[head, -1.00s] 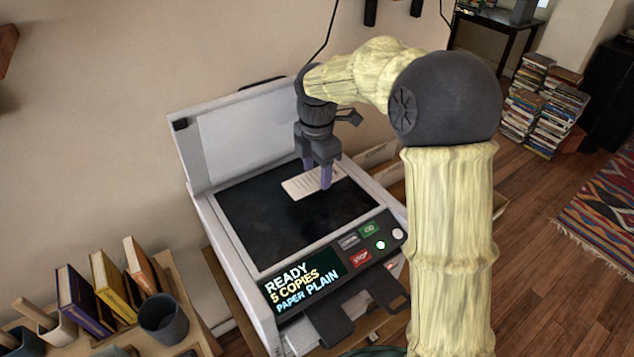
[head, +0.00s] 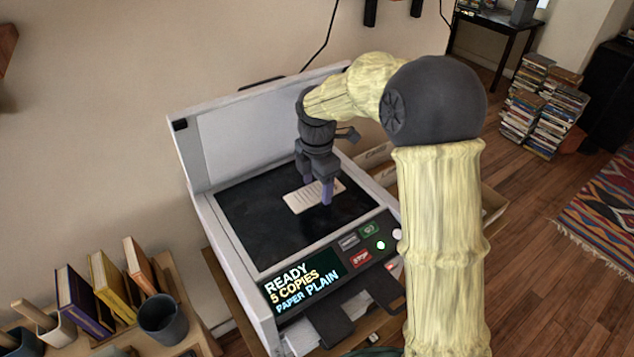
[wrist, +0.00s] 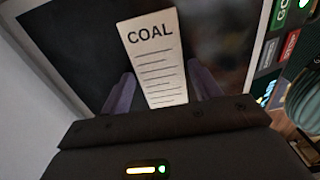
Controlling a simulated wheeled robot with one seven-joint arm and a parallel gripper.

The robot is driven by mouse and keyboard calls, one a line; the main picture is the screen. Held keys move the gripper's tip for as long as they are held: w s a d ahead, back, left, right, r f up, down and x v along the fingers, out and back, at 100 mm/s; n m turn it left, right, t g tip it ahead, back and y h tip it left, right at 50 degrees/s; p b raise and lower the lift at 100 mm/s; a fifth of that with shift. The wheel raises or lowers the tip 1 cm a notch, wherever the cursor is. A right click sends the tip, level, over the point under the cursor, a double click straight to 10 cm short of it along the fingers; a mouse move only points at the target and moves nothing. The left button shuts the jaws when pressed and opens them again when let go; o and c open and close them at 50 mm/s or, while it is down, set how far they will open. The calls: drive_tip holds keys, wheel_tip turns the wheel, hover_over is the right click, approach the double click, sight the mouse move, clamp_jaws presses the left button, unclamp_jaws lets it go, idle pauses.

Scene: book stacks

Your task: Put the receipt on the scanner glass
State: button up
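The receipt (head: 301,201) is a white slip, above or on the dark scanner glass (head: 255,227); I cannot tell whether it touches the glass. In the wrist view the receipt (wrist: 158,62) shows "COAL" and several printed lines. My gripper (head: 318,190) points down over the glass. The scanner lid (head: 250,130) stands open behind the glass.
The scanner panel (head: 304,280) reads "READY 5 COPIES PAPER PLAIN". A wooden stand with books (head: 107,285) and a dark cup (head: 162,318) is at the lower left. Stacked books (head: 545,105) stand on the floor at the right.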

sight(316, 191)
drive_tip(key=shift+o, duration=0.8)
wheel_tip(316, 191, up, 12)
drive_tip(key=shift+r+p, duration=0.2)
drive_tip(key=shift+p, duration=0.15)
drive_tip(key=s+d+f+m, duration=0.2)
drive_tip(key=d+m, duration=0.1)
drive_tip(key=m, duration=0.1)
drive_tip(key=s+d+f+m+t, duration=0.1)
drive_tip(key=s+d+f+m, duration=0.2)
drive_tip(key=m, duration=0.1)
drive_tip(key=s+d+f+m, duration=0.2)
drive_tip(key=d+m, duration=0.1)
drive_tip(key=m, duration=0.1)
drive_tip(key=shift+s+f+m, duration=0.25)
drive_tip(key=shift+s+m, duration=0.15)
drive_tip(key=s+d+f+m, duration=0.2)
drive_tip(key=s+d+m, duration=0.1)
drive_tip(key=s+m, duration=0.2)
drive_tip(key=s+d+f+m+t, duration=0.1)
drive_tip(key=s+d+f+m, duration=0.2)
drive_tip(key=s+m, duration=0.3)
drive_tip(key=shift+d+f+m+t, duration=0.2)
drive_tip(key=shift+f+m+t, duration=0.15)
drive_tip(key=shift+m, duration=0.15)
